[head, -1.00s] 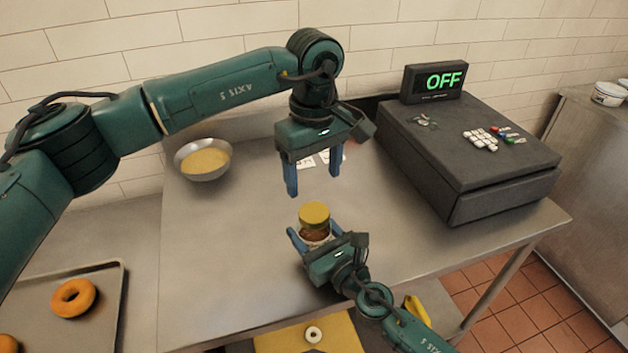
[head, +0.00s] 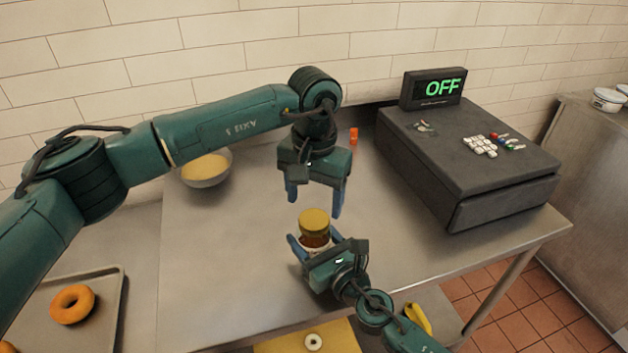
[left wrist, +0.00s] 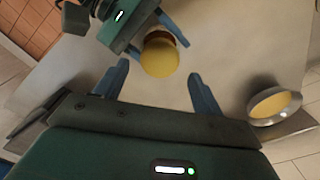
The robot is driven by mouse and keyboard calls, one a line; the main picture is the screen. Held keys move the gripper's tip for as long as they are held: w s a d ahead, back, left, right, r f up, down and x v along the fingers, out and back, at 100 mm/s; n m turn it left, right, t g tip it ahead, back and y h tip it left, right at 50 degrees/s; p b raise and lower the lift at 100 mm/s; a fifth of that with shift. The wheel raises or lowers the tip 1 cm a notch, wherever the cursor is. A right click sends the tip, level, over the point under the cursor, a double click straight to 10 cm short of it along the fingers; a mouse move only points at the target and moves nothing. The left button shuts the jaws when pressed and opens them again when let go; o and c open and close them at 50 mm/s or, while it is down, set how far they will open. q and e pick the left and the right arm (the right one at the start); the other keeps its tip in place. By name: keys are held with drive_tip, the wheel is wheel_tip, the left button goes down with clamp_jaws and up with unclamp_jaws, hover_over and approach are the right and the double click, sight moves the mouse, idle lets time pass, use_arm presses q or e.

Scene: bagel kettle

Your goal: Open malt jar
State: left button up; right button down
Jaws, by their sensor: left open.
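The malt jar (head: 314,241), with a yellow lid (head: 314,220) and brown contents, is upright over the front middle of the steel table. My right gripper (head: 314,246) has its fingers on both sides of the jar's body, below the lid, and appears closed on it. My left gripper (head: 314,204) is open and empty, pointing down just above and behind the lid. In the left wrist view the yellow lid (left wrist: 160,58) lies just beyond and between the left fingertips (left wrist: 159,71), apart from them. Whether the jar's base touches the table is hidden.
A metal bowl of yellow stuff (head: 206,169) stands at the back left. A dark cash register (head: 470,160) reading OFF fills the right. A small orange item (head: 354,136) is at the back. A tray (head: 118,290) with a bagel (head: 72,304) is at lower left. Mid-left table is clear.

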sight(314, 219)
use_arm(q)
drive_tip(key=shift+f, duration=2)
drive_tip(key=shift+c, duration=0.3)
